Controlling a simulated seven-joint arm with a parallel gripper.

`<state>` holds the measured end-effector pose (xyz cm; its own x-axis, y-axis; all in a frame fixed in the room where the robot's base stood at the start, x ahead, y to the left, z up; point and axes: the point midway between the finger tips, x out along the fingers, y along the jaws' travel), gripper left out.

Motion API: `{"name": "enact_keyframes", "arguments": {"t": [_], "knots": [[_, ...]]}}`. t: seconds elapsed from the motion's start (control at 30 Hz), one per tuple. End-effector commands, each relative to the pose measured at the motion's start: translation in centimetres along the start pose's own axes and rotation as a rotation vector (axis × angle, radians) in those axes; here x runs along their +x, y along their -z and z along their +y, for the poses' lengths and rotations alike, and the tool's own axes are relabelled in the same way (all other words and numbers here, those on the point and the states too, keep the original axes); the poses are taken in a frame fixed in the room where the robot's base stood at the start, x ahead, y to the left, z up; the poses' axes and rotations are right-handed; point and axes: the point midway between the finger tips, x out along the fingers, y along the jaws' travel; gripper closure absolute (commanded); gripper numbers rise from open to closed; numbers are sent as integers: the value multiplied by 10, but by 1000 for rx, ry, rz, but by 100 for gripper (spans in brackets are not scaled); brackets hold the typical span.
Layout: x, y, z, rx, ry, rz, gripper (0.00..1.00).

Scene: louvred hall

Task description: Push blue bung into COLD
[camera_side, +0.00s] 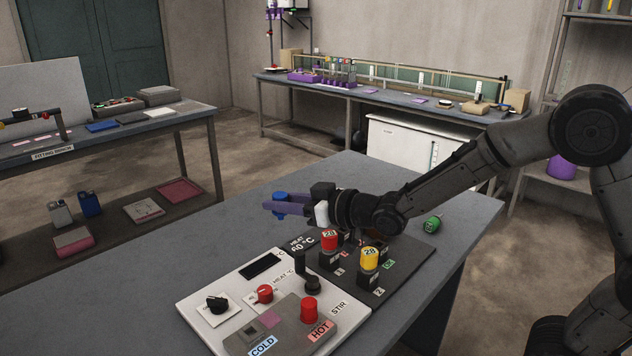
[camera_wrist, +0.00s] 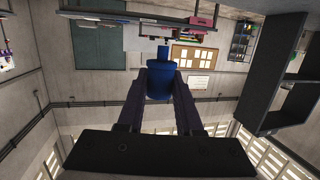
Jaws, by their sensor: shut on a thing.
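The blue bung (camera_side: 279,197) is between the purple fingers of my gripper (camera_side: 274,207), held up in the air above the far side of the bench. In the wrist view the blue bung (camera_wrist: 158,85) sits between both fingertips, its narrower end pointing away from my gripper (camera_wrist: 160,88). The COLD label (camera_side: 262,346) is on the front of a grey block (camera_side: 285,325) at the front of the white panel. The HOT label (camera_side: 321,331) is beside it, with a red bung (camera_side: 309,309) standing behind it. I cannot make out the COLD opening clearly.
A black rack (camera_side: 377,295) holds a red-topped piece (camera_side: 329,240) and a yellow-topped piece (camera_side: 370,258). A green bung (camera_side: 433,223) lies on the bench. The white panel (camera_side: 205,290) carries a black knob (camera_side: 217,302) and a red knob (camera_side: 264,294). The bench left of it is clear.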

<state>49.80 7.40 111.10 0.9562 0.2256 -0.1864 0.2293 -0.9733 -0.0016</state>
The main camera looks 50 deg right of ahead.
Motion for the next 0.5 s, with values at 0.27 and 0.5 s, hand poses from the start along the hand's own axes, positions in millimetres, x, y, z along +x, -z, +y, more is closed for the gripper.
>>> {"name": "enact_keyframes", "arguments": {"t": [0.27,0.5], "knots": [[-20,-6,-113,-30,158,-10,100],[-38,-13,-163,-47,230,-22,100]]}}
